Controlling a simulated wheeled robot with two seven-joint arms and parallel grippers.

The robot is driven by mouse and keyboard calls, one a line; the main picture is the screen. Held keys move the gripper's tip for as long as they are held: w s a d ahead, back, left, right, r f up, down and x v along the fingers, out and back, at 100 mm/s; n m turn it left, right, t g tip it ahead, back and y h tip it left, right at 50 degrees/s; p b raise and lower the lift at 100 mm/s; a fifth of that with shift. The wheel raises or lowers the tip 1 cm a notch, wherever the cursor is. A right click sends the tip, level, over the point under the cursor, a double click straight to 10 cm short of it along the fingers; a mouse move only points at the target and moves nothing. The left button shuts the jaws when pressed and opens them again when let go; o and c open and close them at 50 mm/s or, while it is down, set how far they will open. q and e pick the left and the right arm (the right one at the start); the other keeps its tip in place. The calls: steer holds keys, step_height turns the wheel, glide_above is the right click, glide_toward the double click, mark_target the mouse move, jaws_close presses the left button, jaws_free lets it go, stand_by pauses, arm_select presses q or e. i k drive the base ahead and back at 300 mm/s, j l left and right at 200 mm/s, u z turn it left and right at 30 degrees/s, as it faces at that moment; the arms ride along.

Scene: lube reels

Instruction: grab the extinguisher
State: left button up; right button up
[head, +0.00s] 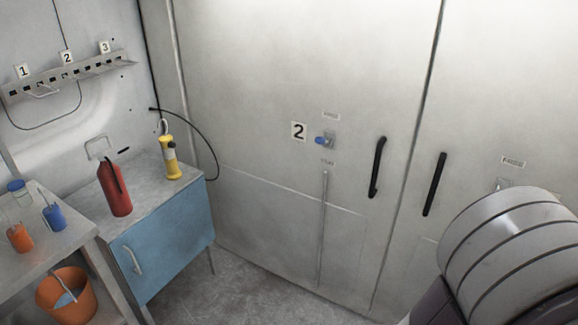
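A red extinguisher (114,188) with a dark hose or handle stands upright on the grey top of a blue cabinet (168,251) at the left of the head view. Neither gripper shows in the view. A large grey rounded part, which I take to be one of my own arm links, fills the lower right corner, far from the extinguisher.
A yellow device (170,160) with a black cable stands on the cabinet behind the extinguisher. A shelf (71,239) at the left holds orange and blue cups. An orange bucket (79,303) is below. Large metal doors (260,120) fill the background. Floor before the cabinet is clear.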

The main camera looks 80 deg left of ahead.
mark_target(110, 175)
steer(key=u, duration=4.5)
steer(key=i+l, duration=0.1)
